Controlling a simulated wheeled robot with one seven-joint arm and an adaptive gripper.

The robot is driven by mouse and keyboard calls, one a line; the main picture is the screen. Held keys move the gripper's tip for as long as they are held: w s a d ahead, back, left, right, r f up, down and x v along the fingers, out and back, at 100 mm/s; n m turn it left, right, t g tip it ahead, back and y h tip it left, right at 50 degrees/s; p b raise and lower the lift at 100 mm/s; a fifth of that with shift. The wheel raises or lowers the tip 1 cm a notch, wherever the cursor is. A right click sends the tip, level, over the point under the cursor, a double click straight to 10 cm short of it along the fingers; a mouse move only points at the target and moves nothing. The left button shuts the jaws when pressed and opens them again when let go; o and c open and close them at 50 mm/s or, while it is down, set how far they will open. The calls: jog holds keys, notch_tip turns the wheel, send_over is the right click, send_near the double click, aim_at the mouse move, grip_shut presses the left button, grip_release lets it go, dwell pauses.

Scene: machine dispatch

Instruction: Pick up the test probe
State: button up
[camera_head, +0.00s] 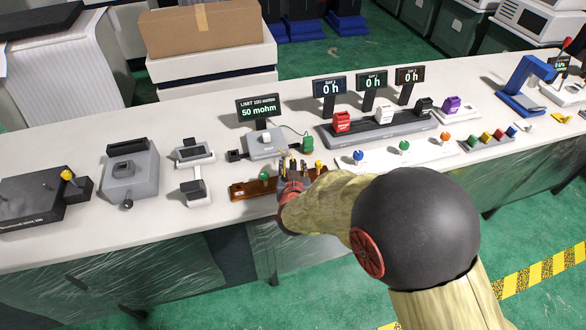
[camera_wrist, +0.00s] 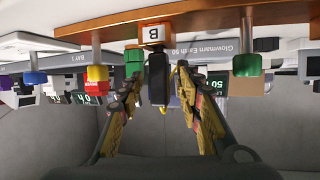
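My gripper (camera_wrist: 158,88) is open in the wrist view, with one finger on each side of a black upright piece (camera_wrist: 158,78) and a gap on both sides. This piece sits at the orange block labelled B (camera_wrist: 155,33) on the brown wooden rack (camera_head: 240,189). In the head view my gripper (camera_head: 291,178) is over the rack's middle and partly hides it. A green piece with a thin cable (camera_head: 308,143) stands beside the grey meter (camera_head: 265,145) reading 50 mohm. I cannot tell which of these is the test probe.
A green-topped piece (camera_head: 264,175) and a yellow-topped piece (camera_head: 318,165) stand on the rack either side of my gripper. A dock with red, white and black blocks (camera_head: 382,126) is behind right. Bare white table (camera_head: 215,215) lies left of the rack.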

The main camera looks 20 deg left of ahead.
grip_shut()
jog(key=shift+r, duration=0.1)
dwell(0.5)
